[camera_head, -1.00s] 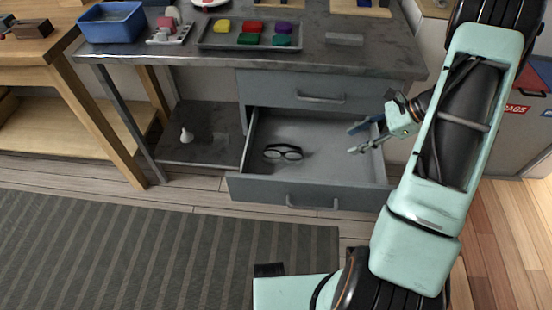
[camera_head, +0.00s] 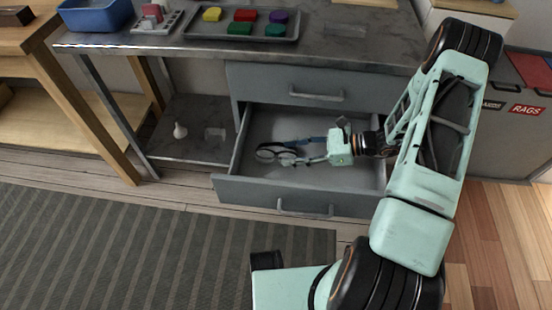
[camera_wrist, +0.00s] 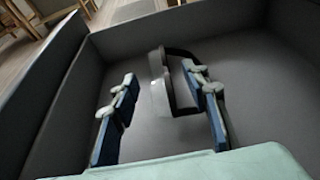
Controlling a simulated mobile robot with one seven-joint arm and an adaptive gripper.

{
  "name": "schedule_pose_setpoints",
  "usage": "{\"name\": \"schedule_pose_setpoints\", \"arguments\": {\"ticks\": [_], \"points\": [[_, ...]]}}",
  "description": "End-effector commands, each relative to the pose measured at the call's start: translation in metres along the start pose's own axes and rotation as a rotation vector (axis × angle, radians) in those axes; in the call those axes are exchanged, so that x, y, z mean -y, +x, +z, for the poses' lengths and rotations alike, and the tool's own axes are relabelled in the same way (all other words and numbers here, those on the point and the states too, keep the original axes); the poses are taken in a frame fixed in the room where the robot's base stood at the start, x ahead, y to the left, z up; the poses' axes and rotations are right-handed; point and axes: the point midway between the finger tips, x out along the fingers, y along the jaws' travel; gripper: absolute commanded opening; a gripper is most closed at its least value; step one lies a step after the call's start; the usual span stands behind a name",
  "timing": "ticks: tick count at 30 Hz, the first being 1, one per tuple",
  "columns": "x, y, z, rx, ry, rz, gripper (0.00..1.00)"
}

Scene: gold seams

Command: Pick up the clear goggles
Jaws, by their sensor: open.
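The clear goggles (camera_head: 268,152) have a dark frame and lie on the floor of the open lower drawer (camera_head: 232,188), toward its left side. In the wrist view the goggles (camera_wrist: 160,92) show ahead, between the two fingers and nearer the right one. My gripper (camera_head: 299,151) is inside the drawer space, pointing left, with its fingertips at the right part of the goggles. In the wrist view my gripper (camera_wrist: 165,88) is open, with blue pads on both fingers. I cannot tell whether the right finger touches the goggles.
Drawer walls surround my gripper, with the closed upper drawer (camera_head: 300,88) above and behind. The grey worktop carries a tray (camera_head: 205,29) of several coloured blocks and a blue bin (camera_head: 95,16). A small white item (camera_head: 180,131) stands on the lower shelf. The drawer's right floor is bare.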

Motion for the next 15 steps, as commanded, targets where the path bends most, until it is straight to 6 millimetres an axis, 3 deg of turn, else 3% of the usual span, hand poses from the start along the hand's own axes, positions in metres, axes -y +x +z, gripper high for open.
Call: {"name": "schedule_pose_setpoints", "arguments": {"ticks": [9, 15], "points": [[-0.005, 0.044, 0.003, 0.0, -0.002, 0.003, 0.42], [-0.004, 0.052, 0.005, -0.001, -0.001, 0.001, 0.42]]}}
